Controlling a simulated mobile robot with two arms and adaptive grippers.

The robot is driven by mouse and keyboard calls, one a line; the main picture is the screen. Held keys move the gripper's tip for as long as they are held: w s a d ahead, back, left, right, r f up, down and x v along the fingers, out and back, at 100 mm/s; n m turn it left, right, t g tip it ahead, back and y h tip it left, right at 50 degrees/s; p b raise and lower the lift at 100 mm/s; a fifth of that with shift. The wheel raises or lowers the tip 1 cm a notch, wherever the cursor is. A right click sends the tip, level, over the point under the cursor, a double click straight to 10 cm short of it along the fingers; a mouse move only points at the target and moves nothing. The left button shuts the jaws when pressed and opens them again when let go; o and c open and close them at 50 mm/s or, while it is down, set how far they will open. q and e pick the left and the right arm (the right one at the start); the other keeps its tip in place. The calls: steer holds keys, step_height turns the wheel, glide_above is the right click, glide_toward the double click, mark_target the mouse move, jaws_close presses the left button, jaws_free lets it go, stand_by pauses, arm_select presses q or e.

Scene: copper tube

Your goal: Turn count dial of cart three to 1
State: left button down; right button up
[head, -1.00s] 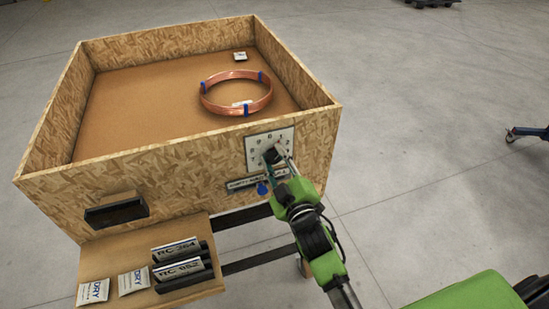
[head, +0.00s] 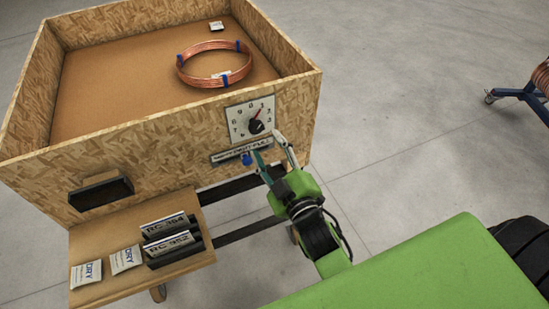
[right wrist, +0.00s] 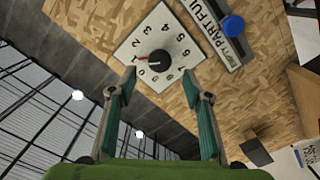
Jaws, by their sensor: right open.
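The count dial (head: 256,126) is a black knob with a red pointer on a white numbered plate (head: 236,114), on the cart's (head: 160,140) front panel. Its red pointer is up and slightly right, at the 1. The right wrist view shows the same knob (right wrist: 159,61) with the pointer toward the 1. My right gripper (head: 268,145) is open and empty, just below the dial and apart from it. In the right wrist view its fingers (right wrist: 160,85) are spread below the plate. My left gripper is not in view.
A slider with a blue knob (head: 247,158) and an EMPTY/PART/FULL label sits below the dial, close to my fingers. A copper coil (head: 213,64) lies in the cart. A shelf (head: 205,262) below holds number cards and packets. Another blue-framed cart (head: 510,95) stands at right.

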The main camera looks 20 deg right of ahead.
steer(key=shift+s+d, duration=0.1)
steer(key=shift+s, duration=1.95)
steer(key=s+a+f+m+g, duration=0.1)
steer(key=s+f+g, duration=0.25)
steer(key=f, duration=0.95)
steer(key=s+f+m+g, duration=0.1)
steer(key=s+f+g, duration=0.25)
steer(key=f, duration=0.95)
steer(key=s+a+f+m+g, duration=0.15)
steer(key=s+f, duration=0.25)
steer(key=f, duration=0.9)
steer(key=s+d+f+m+g, duration=0.1)
steer(key=s+d+f+g, duration=0.1)
steer(key=s+f, duration=0.4)
steer(key=s+d+f+m+g, duration=0.1)
steer(key=s+d+f+g, duration=0.2)
steer(key=s, duration=0.9)
steer(key=s+d+f+m+g, duration=0.1)
steer(key=s+d+f+g, duration=0.2)
steer(key=s+f, duration=0.6)
steer(key=shift+s+d+f+h, duration=0.2)
steer(key=shift+s+h, duration=0.1)
steer(key=shift+s, duration=0.1)
